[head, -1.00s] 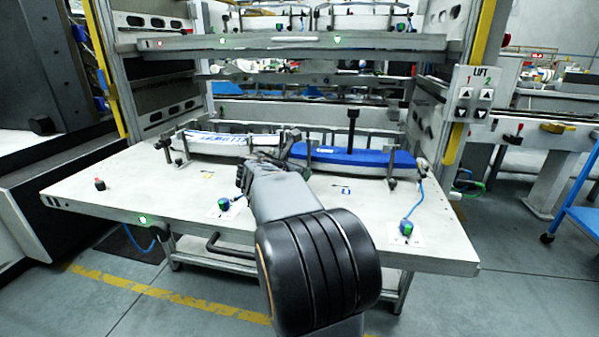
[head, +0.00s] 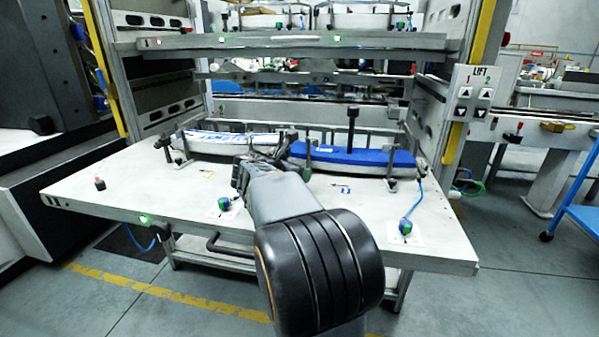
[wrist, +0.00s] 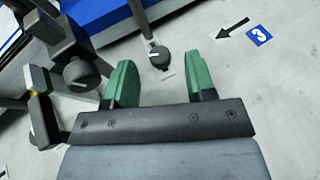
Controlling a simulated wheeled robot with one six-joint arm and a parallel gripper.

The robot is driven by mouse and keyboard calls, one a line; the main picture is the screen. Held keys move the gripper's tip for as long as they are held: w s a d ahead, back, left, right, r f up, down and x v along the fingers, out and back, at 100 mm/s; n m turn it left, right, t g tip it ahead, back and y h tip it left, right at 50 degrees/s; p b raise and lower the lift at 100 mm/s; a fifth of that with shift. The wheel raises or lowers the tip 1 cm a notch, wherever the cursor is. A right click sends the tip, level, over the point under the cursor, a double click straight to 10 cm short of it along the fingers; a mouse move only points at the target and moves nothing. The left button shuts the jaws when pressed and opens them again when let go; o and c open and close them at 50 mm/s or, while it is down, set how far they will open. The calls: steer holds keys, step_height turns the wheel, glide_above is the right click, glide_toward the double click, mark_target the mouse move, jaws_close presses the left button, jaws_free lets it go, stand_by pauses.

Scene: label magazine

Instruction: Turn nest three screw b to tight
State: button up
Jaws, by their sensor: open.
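Nest three is marked by a blue number 3 tag (wrist: 259,35) with a black arrow beside it in the wrist view. A black screw knob (wrist: 159,57) with a pale line on its face lies ahead of my gripper (wrist: 160,82), in the gap between its green fingertips. The fingers are open and look empty, apart from the knob. No letter shows to tell which screw it is. In the head view the blue block (head: 350,154) lies right of my gripper (head: 277,150); my own arm partly hides the fingertips there.
A second dark knob (wrist: 80,72) and its bracket stand close to the left finger. A white-and-blue stack (head: 225,143) lies left in the head view. Posts stand along the nests. The front of the table (head: 130,190) is mostly clear, with green-topped buttons (head: 405,227).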

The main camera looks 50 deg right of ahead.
steer(key=p+v, duration=0.3)
steer(key=v, duration=0.9)
steer(key=shift+a+r+p, duration=0.15)
steer(key=shift+a+p, duration=0.1)
steer(key=shift+p, duration=0.1)
